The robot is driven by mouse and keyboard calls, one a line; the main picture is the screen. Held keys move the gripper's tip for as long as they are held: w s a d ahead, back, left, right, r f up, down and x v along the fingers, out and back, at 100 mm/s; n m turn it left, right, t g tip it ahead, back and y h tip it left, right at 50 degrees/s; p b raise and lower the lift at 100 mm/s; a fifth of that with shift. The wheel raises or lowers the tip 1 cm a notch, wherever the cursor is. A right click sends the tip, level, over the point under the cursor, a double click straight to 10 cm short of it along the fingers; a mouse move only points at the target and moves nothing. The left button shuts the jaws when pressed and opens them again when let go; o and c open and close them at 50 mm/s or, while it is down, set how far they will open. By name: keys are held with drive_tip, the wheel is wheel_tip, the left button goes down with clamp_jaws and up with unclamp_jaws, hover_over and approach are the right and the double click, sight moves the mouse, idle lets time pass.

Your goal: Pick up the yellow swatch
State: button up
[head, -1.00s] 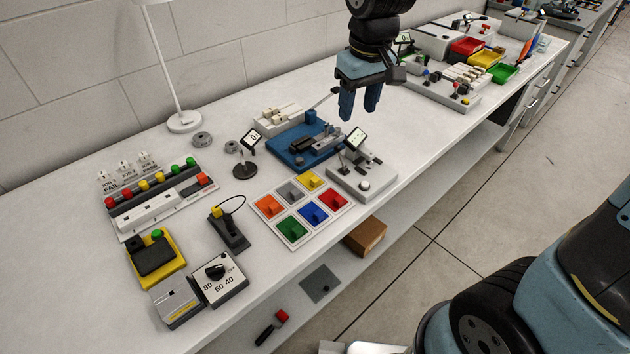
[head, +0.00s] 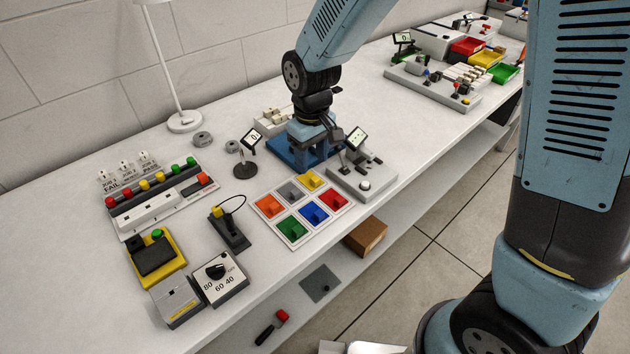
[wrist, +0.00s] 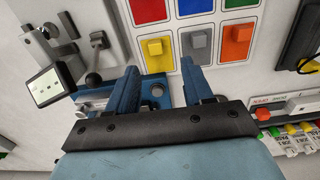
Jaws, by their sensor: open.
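The yellow swatch (head: 310,181) sits in the back row of a white panel (head: 291,246), at the corner by the blue fixture. It is a flat yellow square with a raised yellow block, and it also shows in the wrist view (wrist: 156,52). My gripper (head: 313,158) is over the blue fixture (head: 286,161), just behind the yellow swatch. In the wrist view its two fingers (wrist: 159,90) are apart with nothing held between them. The yellow swatch lies just beyond the fingertips there, apart from them.
Grey (head: 291,192), orange (head: 268,206), red (head: 331,201), blue (head: 313,214) and green (head: 290,228) swatches share the panel. A grey device with a small tilted screen (head: 355,138) stands close to the right of my gripper.

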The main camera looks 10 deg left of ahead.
sight(314, 178)
drive_tip(key=shift+w+d+f, duration=0.1)
drive_tip(key=shift+f, duration=1.45)
drive_tip(key=shift+d+f, duration=0.1)
drive_tip(key=shift+f, duration=1.4)
clamp_jaws()
